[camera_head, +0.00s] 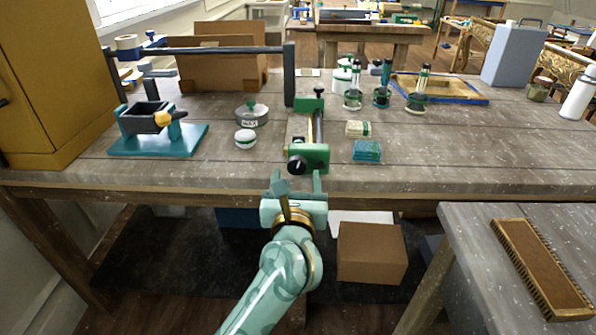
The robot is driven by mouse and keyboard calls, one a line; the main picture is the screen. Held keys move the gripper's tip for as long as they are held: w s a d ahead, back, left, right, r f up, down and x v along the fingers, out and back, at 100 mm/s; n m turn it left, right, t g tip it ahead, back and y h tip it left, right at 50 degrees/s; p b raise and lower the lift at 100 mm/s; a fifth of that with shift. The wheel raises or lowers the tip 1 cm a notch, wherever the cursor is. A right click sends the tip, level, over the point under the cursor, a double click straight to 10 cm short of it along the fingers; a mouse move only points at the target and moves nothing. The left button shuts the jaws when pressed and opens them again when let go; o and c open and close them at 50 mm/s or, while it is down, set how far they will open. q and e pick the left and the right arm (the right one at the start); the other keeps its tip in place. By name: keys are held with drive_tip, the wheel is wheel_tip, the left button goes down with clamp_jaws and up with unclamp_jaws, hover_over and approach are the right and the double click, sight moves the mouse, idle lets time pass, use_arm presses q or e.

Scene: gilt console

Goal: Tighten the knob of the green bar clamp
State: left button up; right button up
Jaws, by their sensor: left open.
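The green bar clamp (316,157) lies on the wooden workbench, its bar running away from me to a far green jaw (310,104). Its dark round knob (297,166) is on the near end, at the left side of the green block, facing me. My left gripper (297,181) is pale teal and comes up from below, at the bench's front edge. Its two fingers are spread and point toward the knob. The gripper looks empty, and the knob appears just beyond the fingertips; I cannot tell the exact gap. My right gripper is not in view.
Left of the clamp are a round tin (252,117), a small white-green jar (245,139) and a teal-based vise (158,139). To its right lie a teal packet (367,151) and a cream packet (358,129).

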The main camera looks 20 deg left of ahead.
sight(297, 167)
use_arm(q)
drive_tip(key=shift+b+x, duration=0.3)
drive_tip(key=shift+x, duration=1.65)
drive_tip(key=c, duration=1)
